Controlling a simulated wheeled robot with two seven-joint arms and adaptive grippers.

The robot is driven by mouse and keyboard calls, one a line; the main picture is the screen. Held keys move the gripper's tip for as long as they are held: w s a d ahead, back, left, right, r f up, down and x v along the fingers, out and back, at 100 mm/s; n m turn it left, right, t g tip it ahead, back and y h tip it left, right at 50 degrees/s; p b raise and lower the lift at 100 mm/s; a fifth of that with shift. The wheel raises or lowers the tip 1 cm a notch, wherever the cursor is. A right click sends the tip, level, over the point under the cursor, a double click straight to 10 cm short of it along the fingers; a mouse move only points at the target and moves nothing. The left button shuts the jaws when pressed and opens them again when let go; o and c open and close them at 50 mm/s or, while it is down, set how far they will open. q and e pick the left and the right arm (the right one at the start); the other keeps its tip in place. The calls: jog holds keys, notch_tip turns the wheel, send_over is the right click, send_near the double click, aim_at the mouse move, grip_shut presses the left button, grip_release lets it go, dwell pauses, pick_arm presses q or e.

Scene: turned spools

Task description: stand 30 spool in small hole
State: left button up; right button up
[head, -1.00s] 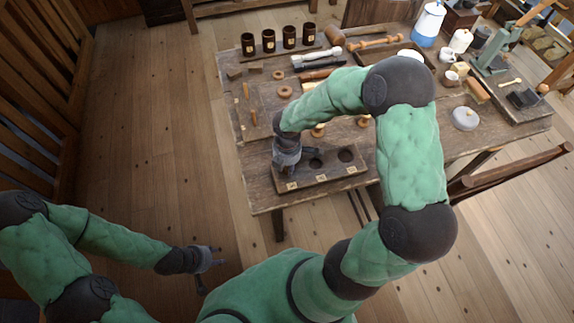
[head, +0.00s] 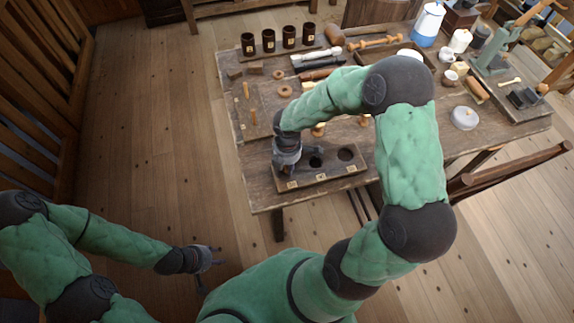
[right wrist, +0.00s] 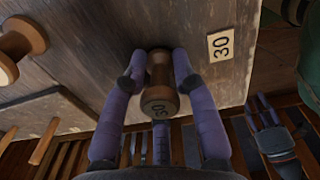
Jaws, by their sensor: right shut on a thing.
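The spool marked 30 (right wrist: 159,95) is between the fingers of my right gripper (right wrist: 160,62) in the right wrist view, its numbered end towards the camera. In the head view my right gripper (head: 287,168) is over the left end of the dark wooden hole block (head: 322,180) and hides the hole there. The middle hole (head: 316,162) and right hole (head: 346,155) look empty. I cannot tell how far the spool is in the hole. My left gripper (head: 213,262) is open and empty, away from the table.
Another spool (right wrist: 20,40) stands nearby, and two spools (head: 318,130) show behind the block. A pegged board (head: 254,115) lies to the left. Several dark cups (head: 268,42) stand at the back. A grey lidded disc (head: 464,118) is at the right.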

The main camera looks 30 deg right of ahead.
jog(key=shift+s+a+f, duration=0.15)
jog(key=shift+s+f, duration=0.2)
jog(key=shift+f, duration=0.15)
jog(key=o, duration=0.7)
jog(key=shift+o, duration=1)
jog(key=shift+f, duration=0.1)
jog(key=shift+w, duration=0.1)
jog(key=o, duration=0.6)
jog(key=shift+o, duration=1.1)
jog(key=shift+w+r, duration=0.2)
jog(key=shift+r, duration=0.05)
